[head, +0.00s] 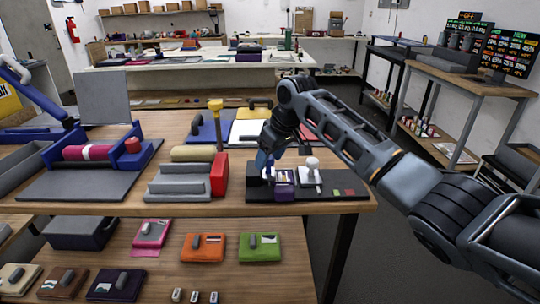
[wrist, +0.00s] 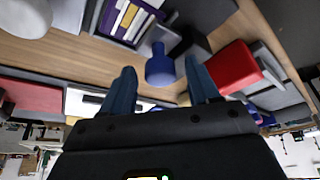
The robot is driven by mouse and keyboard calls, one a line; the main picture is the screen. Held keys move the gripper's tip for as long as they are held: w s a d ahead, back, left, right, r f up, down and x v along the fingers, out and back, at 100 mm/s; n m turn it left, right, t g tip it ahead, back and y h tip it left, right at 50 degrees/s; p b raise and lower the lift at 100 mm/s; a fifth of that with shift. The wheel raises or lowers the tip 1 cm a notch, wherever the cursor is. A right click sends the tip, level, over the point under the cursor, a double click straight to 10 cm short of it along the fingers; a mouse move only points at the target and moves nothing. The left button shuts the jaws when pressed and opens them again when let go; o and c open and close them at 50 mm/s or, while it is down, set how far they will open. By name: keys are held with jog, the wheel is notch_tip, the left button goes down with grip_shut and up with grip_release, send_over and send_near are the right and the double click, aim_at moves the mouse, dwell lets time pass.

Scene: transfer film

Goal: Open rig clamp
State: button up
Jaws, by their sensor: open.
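The rig (head: 345,196) is a dark flat base near the table's front right edge. It carries a purple block (head: 284,178) with a pale inset and a white round-topped knob (head: 311,163). A blue knob on a grey block (wrist: 160,66), likely the clamp handle, shows in the wrist view, with the purple block (wrist: 128,20) beside it. My gripper (head: 266,160) is over the rig's left end. In the wrist view my gripper (wrist: 160,80) has its two blue fingers apart, with the blue knob in the gap ahead of them. I cannot tell whether either finger touches it.
A grey stepped block with a red end (head: 219,173) stands close left of the rig. A yellow-topped post (head: 216,118) rises behind it. A blue-framed roller press (head: 90,160) is at the left. A lower shelf (head: 200,250) holds coloured boxes.

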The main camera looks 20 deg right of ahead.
jog(key=c, duration=1)
jog(key=shift+w+a+r+h+p, duration=0.1)
jog(key=shift+a+r+h+p, duration=0.2)
jog(key=shift+a+h+p, duration=0.3)
jog(key=shift+w+a+r+n+g+h+p, duration=0.1)
jog(key=shift+w+a+n+g+h+p, duration=0.15)
jog(key=shift+a+g+h+p, duration=0.5)
jog(key=shift+w+a+f+h+b, duration=0.1)
jog(key=shift+a+h+b, duration=0.1)
jog(key=shift+h, duration=0.4)
jog(key=shift+w+a+f+h+b, duration=0.1)
jog(key=shift+a+h, duration=0.05)
jog(key=shift+h, duration=0.4)
jog(key=shift+w+a+f+n+g+h+b, duration=0.15)
jog(key=shift+a+n+g+h+b, duration=0.3)
jog(key=shift+h+b, duration=0.6)
jog(key=shift+a, duration=0.15)
jog(key=o, duration=1)
